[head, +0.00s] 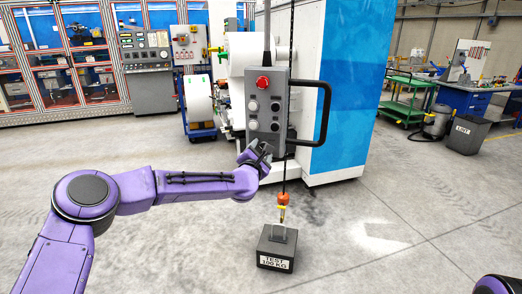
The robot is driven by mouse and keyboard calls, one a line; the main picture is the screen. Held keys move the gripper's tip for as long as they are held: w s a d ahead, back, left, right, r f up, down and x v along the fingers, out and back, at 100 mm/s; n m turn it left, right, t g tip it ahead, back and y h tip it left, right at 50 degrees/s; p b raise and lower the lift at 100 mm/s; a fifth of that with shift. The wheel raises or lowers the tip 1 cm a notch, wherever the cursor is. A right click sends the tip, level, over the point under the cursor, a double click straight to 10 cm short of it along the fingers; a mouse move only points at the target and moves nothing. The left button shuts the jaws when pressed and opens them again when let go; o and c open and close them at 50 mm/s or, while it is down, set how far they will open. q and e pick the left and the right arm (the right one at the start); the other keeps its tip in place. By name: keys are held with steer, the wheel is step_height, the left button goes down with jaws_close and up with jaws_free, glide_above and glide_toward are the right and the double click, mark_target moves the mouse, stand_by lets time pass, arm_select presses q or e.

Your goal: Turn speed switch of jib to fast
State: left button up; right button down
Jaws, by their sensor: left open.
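The jib's grey control pendant (272,105) hangs in the middle of the head view, with a red button (263,83) at its top and several round black and white knobs or buttons below. A dark handle (322,112) sticks out on its right side. I cannot tell which knob is the speed switch or where it points. My left gripper (258,150) is open at the pendant's lower left edge and hides part of its bottom. I cannot tell whether it touches the pendant. My right gripper is not in view.
A dark test weight (279,247) hangs or stands below the orange hook (283,198), right of my left forearm. A white and blue machine cabinet (341,95) stands behind the pendant. A green cart (408,97) and a grey bin (467,134) are at right.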

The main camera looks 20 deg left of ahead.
arm_select(q)
steer(key=shift+c, duration=0.3)
steer(key=c, duration=1)
steer(key=m+b, duration=0.1)
steer(key=m, duration=0.2)
steer(key=shift+m+b, duration=0.3)
steer(key=m, duration=0.3)
steer(key=shift+r+m+b, duration=0.1)
steer(key=shift+m+b, duration=0.2)
steer(key=shift+m, duration=0.1)
steer(key=m, duration=0.5)
steer(key=shift+r, duration=0.2)
steer(key=shift+m, duration=2.7)
